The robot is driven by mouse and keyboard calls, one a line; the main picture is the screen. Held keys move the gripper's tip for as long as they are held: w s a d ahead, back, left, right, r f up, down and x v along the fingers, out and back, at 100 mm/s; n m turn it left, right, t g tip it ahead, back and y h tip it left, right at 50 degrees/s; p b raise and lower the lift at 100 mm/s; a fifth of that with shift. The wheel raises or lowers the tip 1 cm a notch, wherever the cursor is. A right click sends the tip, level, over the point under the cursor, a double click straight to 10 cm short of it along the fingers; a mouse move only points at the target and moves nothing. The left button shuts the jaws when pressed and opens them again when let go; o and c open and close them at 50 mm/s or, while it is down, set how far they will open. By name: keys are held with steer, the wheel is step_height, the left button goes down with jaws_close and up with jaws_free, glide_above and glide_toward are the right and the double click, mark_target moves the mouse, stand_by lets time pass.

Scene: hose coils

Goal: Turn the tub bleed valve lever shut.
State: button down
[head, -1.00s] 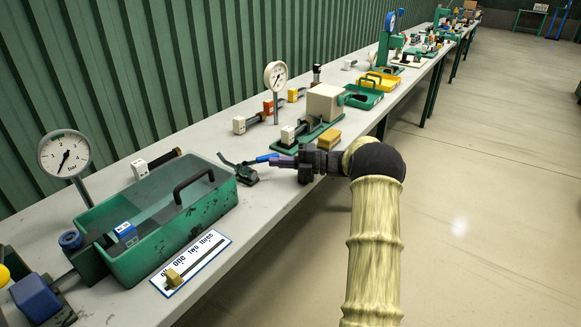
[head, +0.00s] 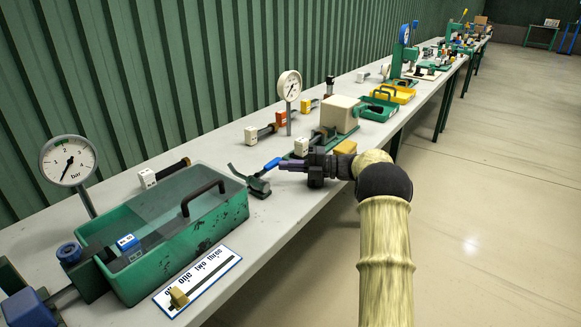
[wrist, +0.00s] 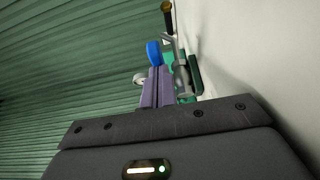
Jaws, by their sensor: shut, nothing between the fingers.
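A blue lever (head: 272,164) slants down to the left over a small dark green fitting (head: 259,186) on the bench, just right of the green tub (head: 180,263). My gripper (head: 283,166) reaches in from the right with purple fingers closed together, their tips beside the blue lever. In the wrist view, the closed fingers (wrist: 156,88) point at the blue rounded lever end (wrist: 153,53). It lies directly ahead of the tips and overlaps them. I cannot tell whether they touch. Part of the fitting is hidden behind the fingers in the wrist view.
The tub has a raised black handle (head: 203,193). Dial gauges (head: 68,161) (head: 289,86) stand upright on the bench. A beige block (head: 341,114) and a yellow piece (head: 345,147) are behind my gripper. A white label plate (head: 199,284) lies in front of the tub. The floor to the right is clear.

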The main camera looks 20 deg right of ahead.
steer(key=shift+w+a+r, duration=0.3)
steer(key=shift+w+r, duration=0.1)
steer(key=shift+r, duration=0.2)
steer(key=shift+s, duration=0.1)
steer(key=shift+s+d+f+b, duration=0.35)
steer(key=shift+d+b, duration=0.05)
steer(key=s+d, duration=0.2)
steer(key=shift+s+d+f+b, duration=0.15)
steer(key=shift+s+d+b, duration=0.15)
steer(key=shift+s+b, duration=0.05)
steer(key=d, duration=0.1)
steer(key=w+d, duration=0.1)
steer(key=d, duration=0.1)
steer(key=shift+w+d+f, duration=0.1)
steer(key=shift+w+d, duration=0.15)
steer(key=shift+w+d+p, duration=0.25)
steer(key=shift+w+d, duration=0.15)
steer(key=shift+d, duration=0.45)
steer(key=shift+w+d+p, duration=0.3)
steer(key=shift+w+d, duration=0.1)
steer(key=shift+d, duration=0.5)
steer(key=shift+w+d+p, duration=0.25)
steer(key=shift+w+d, duration=0.15)
steer(key=shift+d, duration=0.45)
steer(key=shift+w+d, duration=0.1)
steer(key=shift+w, duration=0.05)
